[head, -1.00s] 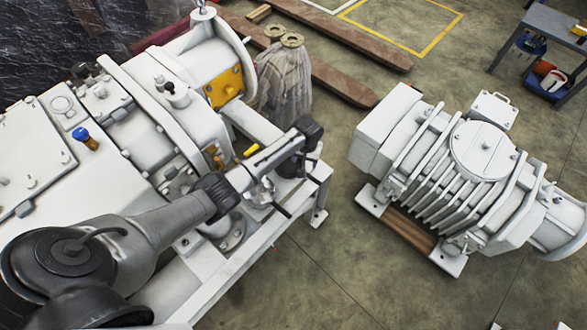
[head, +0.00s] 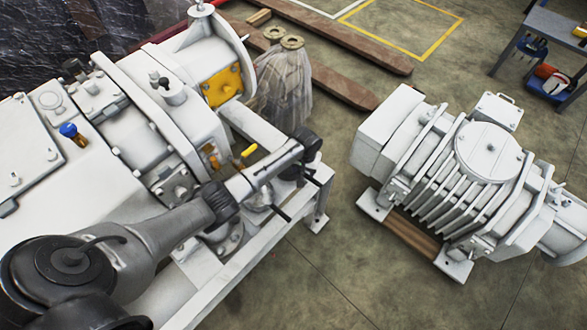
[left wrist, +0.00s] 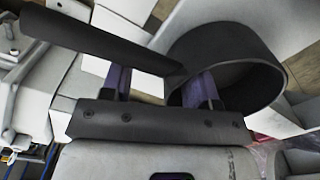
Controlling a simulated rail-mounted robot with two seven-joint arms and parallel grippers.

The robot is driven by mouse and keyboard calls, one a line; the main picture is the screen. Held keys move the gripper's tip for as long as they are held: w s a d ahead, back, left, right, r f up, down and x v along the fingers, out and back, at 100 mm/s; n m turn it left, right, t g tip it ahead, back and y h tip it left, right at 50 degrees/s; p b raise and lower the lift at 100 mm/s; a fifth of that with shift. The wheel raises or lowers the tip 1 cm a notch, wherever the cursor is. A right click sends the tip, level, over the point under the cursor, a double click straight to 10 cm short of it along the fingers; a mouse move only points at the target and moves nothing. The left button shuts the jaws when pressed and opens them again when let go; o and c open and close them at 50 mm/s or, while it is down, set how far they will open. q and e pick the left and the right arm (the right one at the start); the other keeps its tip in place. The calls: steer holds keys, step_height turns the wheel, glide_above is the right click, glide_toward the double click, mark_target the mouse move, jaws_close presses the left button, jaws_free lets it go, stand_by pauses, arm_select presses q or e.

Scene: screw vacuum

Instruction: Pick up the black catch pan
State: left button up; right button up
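The black catch pan (left wrist: 222,62) shows in the left wrist view as a round, dark, deep bowl at upper right. Its long straight handle (left wrist: 95,43) runs from the upper left to the bowl. My left gripper (left wrist: 158,82) has its two purple fingers well apart, with nothing clearly clamped between them. The handle crosses over the left finger in the picture, and the right finger overlaps the pan's rim; I cannot tell whether they touch. In the head view my left arm reaches over the white frame; the fingers and pan cannot be made out there. My right gripper is not in view.
A large white vacuum pump (head: 165,130) on a white frame (head: 235,270) stands close around my left arm. A second white ribbed machine (head: 455,190) sits on the floor at right. Wooden beams (head: 345,80) lie behind. The floor between the machines is clear.

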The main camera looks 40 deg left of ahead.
arm_select(q)
jaws_close()
stand_by(0.5)
